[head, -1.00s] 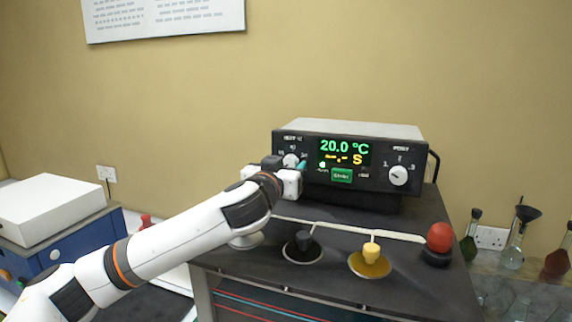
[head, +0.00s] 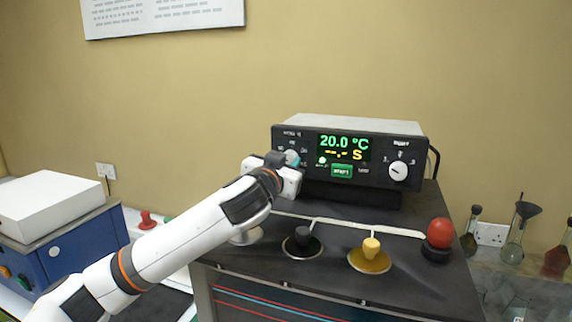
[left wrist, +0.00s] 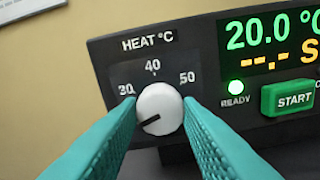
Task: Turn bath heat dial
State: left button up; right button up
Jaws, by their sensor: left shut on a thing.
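The white heat dial (left wrist: 160,108) is on the left of the black control box's front, under the label HEAT °C with marks 30, 40 and 50. Its dark pointer line points to the lower left, below the 30 mark. The dial also shows in the head view (head: 291,156), partly hidden by my gripper. My left gripper (left wrist: 159,103) has its teal fingers on either side of the dial, shut on it. In the head view my left gripper (head: 290,161) is at the box's left front. My right gripper is not in view.
The display (head: 344,148) reads 20.0 °C, with a green START button (left wrist: 288,99) below and a lit READY lamp (left wrist: 236,87). A second white dial (head: 398,171) is at the right. A red ball-shaped knob (head: 440,233) and a yellow knob (head: 371,246) stand in front.

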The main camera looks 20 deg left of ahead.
pick_arm(q)
jog(key=m+p, duration=0.1)
jog(key=m, duration=0.3)
jog(key=shift+r+m, duration=0.15)
jog(key=shift+m, duration=0.15)
jog(key=shift+m+p, duration=1.3)
jog(key=shift+m, duration=1.2)
jog(key=o, duration=1)
jog(key=shift+c, duration=0.2)
jog(key=shift+s, duration=0.15)
